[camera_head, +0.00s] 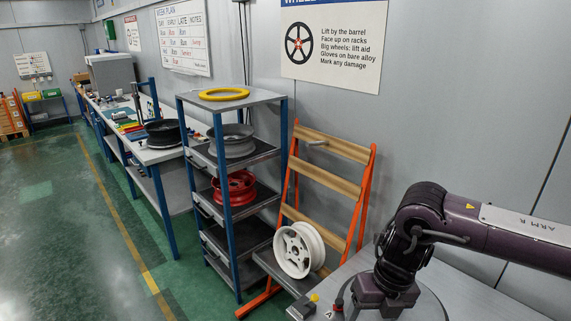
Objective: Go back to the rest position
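My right arm, marked ARM R, comes in from the right and bends down over a grey bench (500,300). Its lower end, where my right gripper (387,297) would be, is a dark block low in the picture. No fingertips can be made out, so I cannot tell whether it is open or shut or on anything. A grey round edge shows around and behind that block. My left arm and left gripper are not in view.
A blue-post shelf (228,230) holds a yellow ring (224,94), a grey wheel (232,141) and a red wheel (235,188). A white wheel (297,250) leans by an orange rack (361,210). A long workbench (160,155) runs behind. The green floor (60,240) at left is clear.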

